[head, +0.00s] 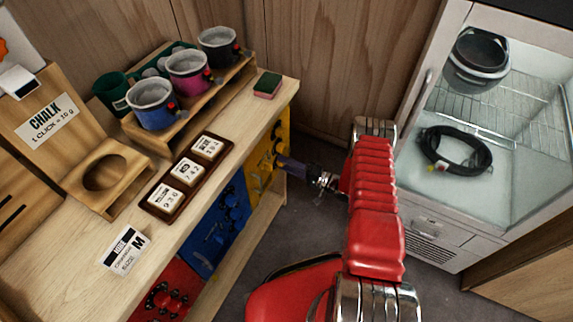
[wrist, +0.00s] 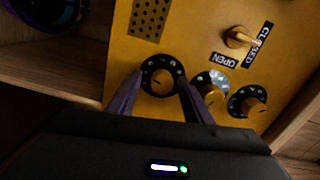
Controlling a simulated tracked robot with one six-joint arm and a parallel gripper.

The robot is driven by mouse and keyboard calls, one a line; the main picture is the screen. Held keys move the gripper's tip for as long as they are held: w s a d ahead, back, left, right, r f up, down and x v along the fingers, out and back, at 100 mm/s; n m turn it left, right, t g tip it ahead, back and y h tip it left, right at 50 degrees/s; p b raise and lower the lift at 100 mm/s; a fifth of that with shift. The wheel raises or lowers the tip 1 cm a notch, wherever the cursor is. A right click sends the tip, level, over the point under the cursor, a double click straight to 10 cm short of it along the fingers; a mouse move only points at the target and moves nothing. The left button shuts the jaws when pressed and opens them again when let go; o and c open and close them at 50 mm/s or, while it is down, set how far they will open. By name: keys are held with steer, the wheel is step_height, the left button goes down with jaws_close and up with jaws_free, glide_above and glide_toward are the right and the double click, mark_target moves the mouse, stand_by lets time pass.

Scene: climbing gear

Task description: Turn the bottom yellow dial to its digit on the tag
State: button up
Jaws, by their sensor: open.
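The yellow panel (head: 268,154) is at the far end of the bench front. In the wrist view the yellow panel (wrist: 185,45) carries a row of three dials with black digit rings: a left dial (wrist: 161,77), a middle dial (wrist: 213,90) and a right dial (wrist: 252,104). My gripper (wrist: 161,80) is open, its fingers on either side of the left dial; contact cannot be told. In the head view my gripper (head: 284,163) reaches the panel. Three digit tags lie in a brown tray: near (head: 165,196), middle (head: 187,171), far (head: 208,147); their print is too small to read surely.
A blue panel (head: 218,225) and a red panel (head: 165,295) are nearer on the bench front. A glass-front cabinet (head: 480,200) stands right.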

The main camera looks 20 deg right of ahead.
steer(key=shift+d+r, duration=0.1)
steer(key=v, duration=1.3)
steer(key=shift+s+d, duration=0.2)
steer(key=shift+s, duration=0.05)
